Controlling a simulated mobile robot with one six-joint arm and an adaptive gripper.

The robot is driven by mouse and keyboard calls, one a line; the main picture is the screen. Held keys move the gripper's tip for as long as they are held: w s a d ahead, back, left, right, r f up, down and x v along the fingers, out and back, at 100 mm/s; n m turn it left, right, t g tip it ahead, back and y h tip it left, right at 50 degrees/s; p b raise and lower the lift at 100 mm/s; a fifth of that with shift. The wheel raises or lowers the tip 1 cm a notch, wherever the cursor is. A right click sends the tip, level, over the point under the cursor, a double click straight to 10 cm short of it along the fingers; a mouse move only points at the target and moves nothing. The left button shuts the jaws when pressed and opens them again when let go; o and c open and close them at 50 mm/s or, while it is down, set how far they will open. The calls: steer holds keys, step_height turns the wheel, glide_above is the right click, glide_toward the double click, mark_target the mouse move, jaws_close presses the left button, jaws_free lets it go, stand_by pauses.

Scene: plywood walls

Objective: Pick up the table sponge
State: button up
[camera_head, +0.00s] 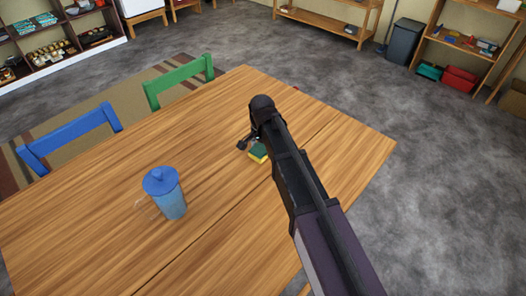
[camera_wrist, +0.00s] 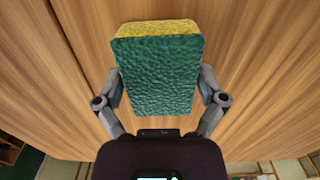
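The table sponge (camera_head: 259,153) has a green face and a yellow layer. In the wrist view the sponge (camera_wrist: 157,75) is large and close, its green face toward the camera and a yellow edge at the far side. My gripper (camera_wrist: 159,85) has one finger against each long side of the sponge, with no clear gap, and looks shut on it. In the head view my gripper (camera_head: 251,146) is at the sponge, low over the wooden table (camera_head: 100,230); my arm hides part of both. Whether the sponge touches the table cannot be told.
A blue lidded cup (camera_head: 167,195) stands on the table left of the sponge. A green chair (camera_head: 180,80) and a blue chair (camera_head: 70,135) are at the table's far left edge. Shelves and a grey bin (camera_head: 405,42) stand farther back. The tabletop around the sponge is mostly clear.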

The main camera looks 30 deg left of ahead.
mark_target(262, 147)
steer(key=shift+c, duration=1.3)
steer(key=shift+r, duration=0.15)
steer(key=shift+r+p, duration=0.95)
steer(key=shift+p, duration=0.1)
steer(key=shift+r+p, duration=0.8)
steer(key=s, duration=0.5)
steer(key=s+d+p, duration=0.1)
steer(key=s, duration=0.4)
steer(key=s+r, duration=0.1)
steer(key=s, duration=0.5)
steer(key=shift+d+r, duration=0.1)
steer(key=shift+d, duration=0.25)
steer(key=o, duration=0.4)
steer(key=c, duration=0.5)
